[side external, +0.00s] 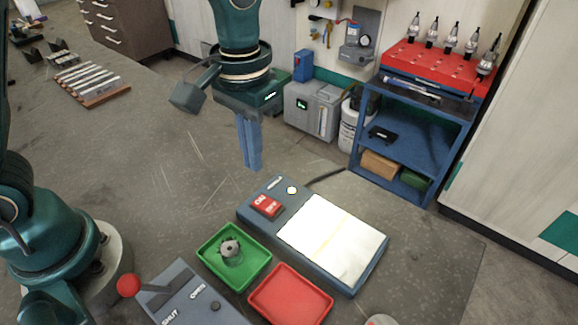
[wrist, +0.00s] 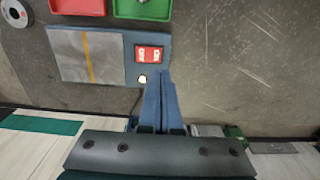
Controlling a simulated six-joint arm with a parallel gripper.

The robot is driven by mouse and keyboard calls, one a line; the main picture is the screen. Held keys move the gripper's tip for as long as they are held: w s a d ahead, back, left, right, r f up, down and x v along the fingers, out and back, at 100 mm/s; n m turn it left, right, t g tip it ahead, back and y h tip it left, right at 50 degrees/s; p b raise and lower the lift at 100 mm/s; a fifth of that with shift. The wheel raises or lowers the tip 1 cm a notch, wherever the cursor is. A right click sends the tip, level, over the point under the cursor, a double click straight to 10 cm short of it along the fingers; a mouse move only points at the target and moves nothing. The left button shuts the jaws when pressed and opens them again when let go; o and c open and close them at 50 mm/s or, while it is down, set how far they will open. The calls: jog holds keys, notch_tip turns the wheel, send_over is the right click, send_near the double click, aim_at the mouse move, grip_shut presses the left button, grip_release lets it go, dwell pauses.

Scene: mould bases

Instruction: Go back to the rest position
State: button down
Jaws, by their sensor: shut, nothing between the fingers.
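My gripper (side external: 254,166) hangs over the bench in the side view, fingers pointing down and pressed together with nothing between them. It is behind and slightly left of the grey-blue box with a pale panel (side external: 330,240) and a red rocker switch (side external: 267,206). In the wrist view the blue fingers of my gripper (wrist: 157,75) reach up from the bottom, beside the box's lit round lamp (wrist: 142,78). The fingertips look clear of the bench surface.
A green tray (side external: 256,276) holds a small round metal part (side external: 230,248). An empty red tray (side external: 290,297) lies beside it. A grey lever box with a red knob (side external: 128,285) is at the front. A blue cart (side external: 410,140) stands beyond the bench.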

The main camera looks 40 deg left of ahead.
jog(key=s+a+r+n+t, duration=0.1)
jog(key=s+a+r+t, duration=0.25)
jog(key=r, duration=0.35)
jog(key=s+a+f+m+t, duration=0.1)
jog(key=s+a+t, duration=0.1)
jog(key=s+a, duration=0.2)
jog(key=shift+s+a+f, duration=0.2)
jog(key=shift+s+f, duration=0.15)
jog(key=shift+s, duration=1.25)
